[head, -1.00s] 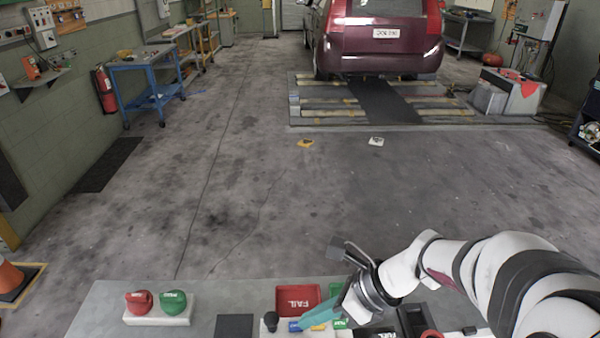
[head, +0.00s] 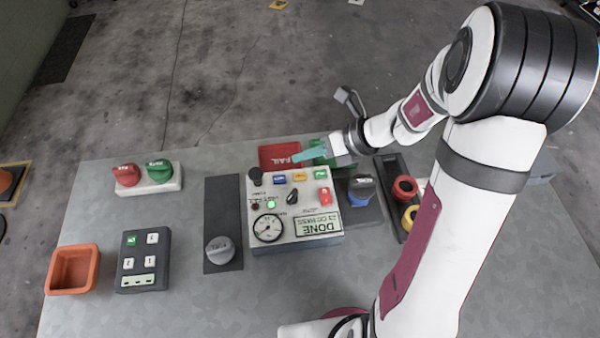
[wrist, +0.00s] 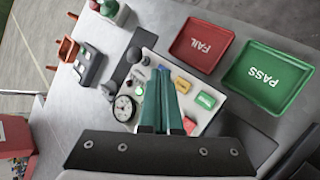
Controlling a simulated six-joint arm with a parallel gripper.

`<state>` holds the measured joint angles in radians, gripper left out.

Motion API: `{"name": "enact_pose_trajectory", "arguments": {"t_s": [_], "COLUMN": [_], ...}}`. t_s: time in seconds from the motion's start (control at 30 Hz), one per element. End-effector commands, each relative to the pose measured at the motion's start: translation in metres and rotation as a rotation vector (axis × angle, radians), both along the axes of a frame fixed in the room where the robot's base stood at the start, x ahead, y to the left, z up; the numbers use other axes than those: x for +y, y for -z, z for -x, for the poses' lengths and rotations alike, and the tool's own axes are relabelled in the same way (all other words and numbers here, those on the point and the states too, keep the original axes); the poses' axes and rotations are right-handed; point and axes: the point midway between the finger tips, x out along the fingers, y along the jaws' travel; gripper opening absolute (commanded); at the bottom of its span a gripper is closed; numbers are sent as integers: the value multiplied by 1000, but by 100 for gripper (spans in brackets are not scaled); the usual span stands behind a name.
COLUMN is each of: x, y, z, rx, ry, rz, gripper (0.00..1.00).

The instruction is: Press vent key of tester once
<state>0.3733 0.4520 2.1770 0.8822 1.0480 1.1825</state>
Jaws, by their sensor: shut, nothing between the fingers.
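The tester (head: 262,240) is a white box on the bench with a round gauge, a dark knob and a display reading "DONE" upside down. Along its far side are a blue key (head: 279,180), a yellow key (head: 300,176) and a green key (head: 320,173). A red key (head: 325,197) sits nearer its right edge. I cannot read which key is vent. My gripper (head: 295,158) has teal fingers, shut and empty, showing beyond the key row against the red tray.
A red FAIL tray (head: 270,149) and a green PASS tray (wrist: 240,88) lie beyond the tester. A dark pad with a grey knob (head: 219,250) is left, and a blue-black part (head: 361,190) right. A keypad (head: 143,285) and orange bin (head: 62,288) stand far left.

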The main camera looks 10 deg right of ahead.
Motion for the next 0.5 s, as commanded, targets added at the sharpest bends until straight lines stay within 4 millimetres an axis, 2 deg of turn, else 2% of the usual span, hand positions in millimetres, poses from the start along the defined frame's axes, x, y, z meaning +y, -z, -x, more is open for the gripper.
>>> {"name": "enact_pose_trajectory", "arguments": {"t_s": [0.2, 0.5], "x": [0, 0], "y": [31, 48], "z": [1, 0], "rx": [3, 1], "ry": [0, -1], "rz": [-1, 0], "gripper": [0, 0]}}
